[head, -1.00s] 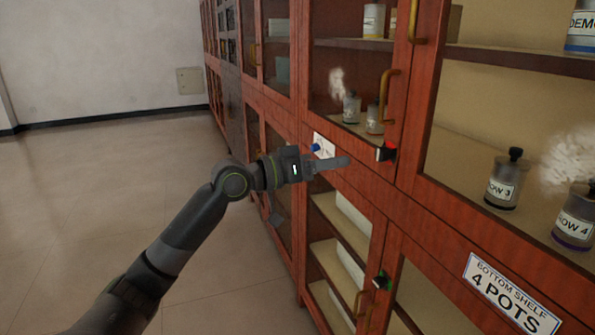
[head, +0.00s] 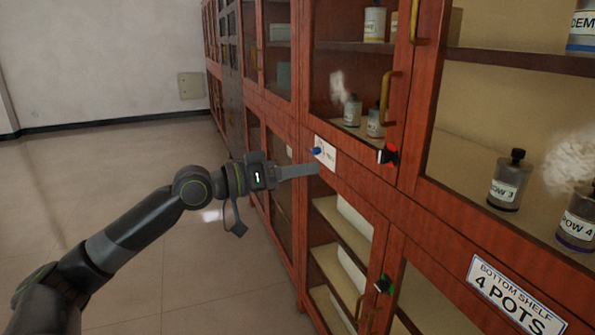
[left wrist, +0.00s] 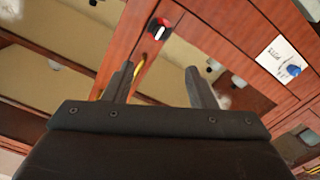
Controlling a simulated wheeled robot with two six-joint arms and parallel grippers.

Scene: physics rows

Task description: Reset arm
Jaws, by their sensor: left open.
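My left gripper (head: 298,171) reaches in from the left in the head view, in front of the red-brown wooden cabinet (head: 352,178). In the left wrist view its two fingers (left wrist: 158,86) are spread apart with nothing between them. In the head view the fingertips overlap the cabinet's middle rail, just below a white label plate with a blue knob (head: 317,151); I cannot tell whether they touch it. The label plate also shows in the left wrist view (left wrist: 283,58), to the right of the fingers. My right gripper is not in view.
A red-and-black knob (head: 388,154) and a green-and-black knob (head: 383,285) sit on the cabinet front. Brass handles (head: 386,96) stick out. Labelled pots (head: 507,181) stand on shelves. A sign (head: 513,298) reads "BOTTOM SHELF 4 POTS". The floor (head: 110,205) at left is clear.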

